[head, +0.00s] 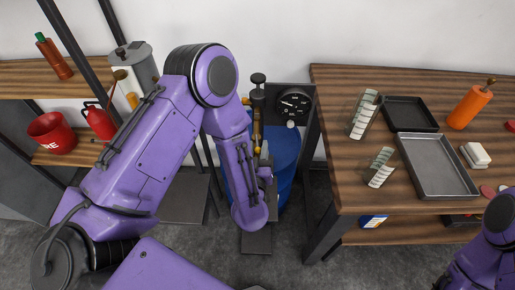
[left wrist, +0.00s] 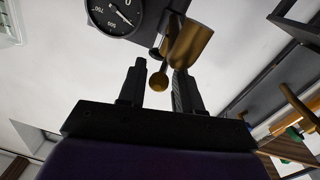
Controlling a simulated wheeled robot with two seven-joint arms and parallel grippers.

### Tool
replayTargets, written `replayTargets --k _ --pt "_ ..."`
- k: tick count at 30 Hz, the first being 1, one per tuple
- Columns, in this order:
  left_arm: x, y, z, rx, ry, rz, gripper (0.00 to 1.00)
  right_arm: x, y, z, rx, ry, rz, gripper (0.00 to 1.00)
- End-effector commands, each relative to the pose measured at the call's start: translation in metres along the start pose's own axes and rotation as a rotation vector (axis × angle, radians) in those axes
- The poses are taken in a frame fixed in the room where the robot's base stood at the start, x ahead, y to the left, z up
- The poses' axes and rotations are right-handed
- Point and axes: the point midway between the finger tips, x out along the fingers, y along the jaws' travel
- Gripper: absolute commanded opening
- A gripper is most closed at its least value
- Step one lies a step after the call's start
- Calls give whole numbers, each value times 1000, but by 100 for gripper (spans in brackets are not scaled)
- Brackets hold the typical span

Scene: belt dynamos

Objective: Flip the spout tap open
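The spout tap (head: 257,128) is brass-coloured and stands in front of a blue drum (head: 284,160) in the head view. In the left wrist view its brass spout (left wrist: 188,44) hangs above the fingers, with a small brass ball (left wrist: 158,82) beside it. My left gripper (left wrist: 160,78) is open, its two dark fingers standing on either side of the ball. I cannot tell whether a finger touches it. In the head view the left gripper (head: 266,166) is partly hidden by my purple wrist. My right arm shows at the lower right edge, its gripper out of sight.
A round black gauge (head: 295,103) sits right of the tap; it also shows in the left wrist view (left wrist: 117,14). A wooden table (head: 345,190) with trays stands to the right. A shelf (head: 85,152) with red containers stands left.

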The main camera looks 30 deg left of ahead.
Motion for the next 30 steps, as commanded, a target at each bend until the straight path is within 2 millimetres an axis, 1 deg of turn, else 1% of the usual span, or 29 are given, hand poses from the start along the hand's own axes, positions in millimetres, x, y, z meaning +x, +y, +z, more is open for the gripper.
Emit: replayTargets --k 1,2,3,7,13,21,22,23,24,30 --pt "0 0 0 0 0 0 15 0 0 0 0 0 0 0" --pt "0 0 0 0 0 0 6 0 0 0 0 0 0 0" --pt "0 0 0 0 0 0 0 0 0 0 0 0 0 0" --pt "0 0 0 1 0 7 0 0 0 0 0 0 0 0" --pt "-1 -7 -2 2 -21 128 0 3 0 1 0 0 0 0" --pt "-1 -8 -2 0 -26 137 0 2 0 1 0 0 0 0" --pt "-1 -8 -2 0 -26 137 28 2 0 1 0 0 0 0" --pt "-1 -8 -2 0 -26 137 37 2 0 1 0 0 0 0" --pt "-1 -8 -2 0 -26 137 45 2 0 1 0 0 0 0" --pt "-1 -8 -2 0 -26 137 45 2 0 1 0 0 0 0"
